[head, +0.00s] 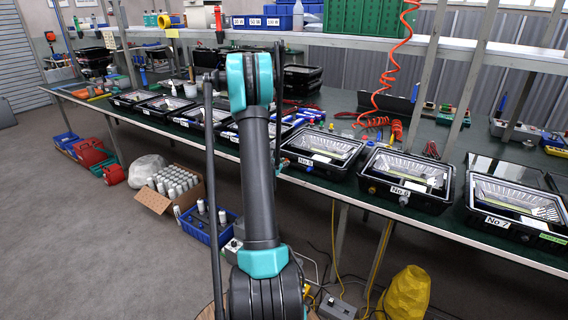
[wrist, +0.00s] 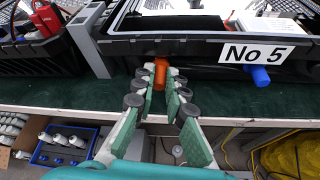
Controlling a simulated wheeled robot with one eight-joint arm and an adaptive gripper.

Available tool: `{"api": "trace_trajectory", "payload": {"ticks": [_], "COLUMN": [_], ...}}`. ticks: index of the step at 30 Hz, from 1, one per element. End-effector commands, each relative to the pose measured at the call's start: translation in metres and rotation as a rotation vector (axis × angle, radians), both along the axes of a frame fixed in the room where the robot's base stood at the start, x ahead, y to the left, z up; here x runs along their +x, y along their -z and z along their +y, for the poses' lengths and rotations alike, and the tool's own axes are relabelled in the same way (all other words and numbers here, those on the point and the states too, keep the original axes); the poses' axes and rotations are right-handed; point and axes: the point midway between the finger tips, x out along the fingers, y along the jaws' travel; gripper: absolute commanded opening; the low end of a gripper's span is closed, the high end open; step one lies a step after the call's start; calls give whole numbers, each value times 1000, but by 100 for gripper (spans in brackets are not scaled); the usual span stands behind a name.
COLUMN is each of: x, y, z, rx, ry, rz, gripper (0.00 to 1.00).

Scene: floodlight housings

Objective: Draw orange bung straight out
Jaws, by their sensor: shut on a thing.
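The orange bung (wrist: 160,72) is at the front wall of the black floodlight housing labelled No 5 (wrist: 205,47), left of the label, in the wrist view. My gripper (wrist: 161,80) is shut on it, one green-padded finger on each side. The bung's far end meets the dark wall; how deep it sits cannot be told. A blue bung (wrist: 261,76) is in the same wall, right of the bung and under the label.
A grey upright post (wrist: 90,45) stands close left of the housing. Other housings, such as No 7 (head: 500,205), line the green bench (head: 335,185). A blue crate (head: 205,232) and a yellow sack (head: 408,292) are on the floor.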

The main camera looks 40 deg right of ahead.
Motion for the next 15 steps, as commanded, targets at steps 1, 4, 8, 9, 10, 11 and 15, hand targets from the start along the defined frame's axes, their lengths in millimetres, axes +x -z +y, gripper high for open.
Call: {"api": "trace_trajectory", "payload": {"ticks": [1,4,8,9,10,11,15], "x": [0,-1,-3,-3,-4,-4,-5], "y": [0,0,0,0,0,0,0], "z": [2,4,8,9,9,10,13], "rx": [0,0,-1,-1,-1,-1,-2], "ry": [0,0,-1,-1,-1,-2,-1], "rz": [0,1,0,0,0,1,1], "gripper": [0,0,0,0,0,0,0]}}
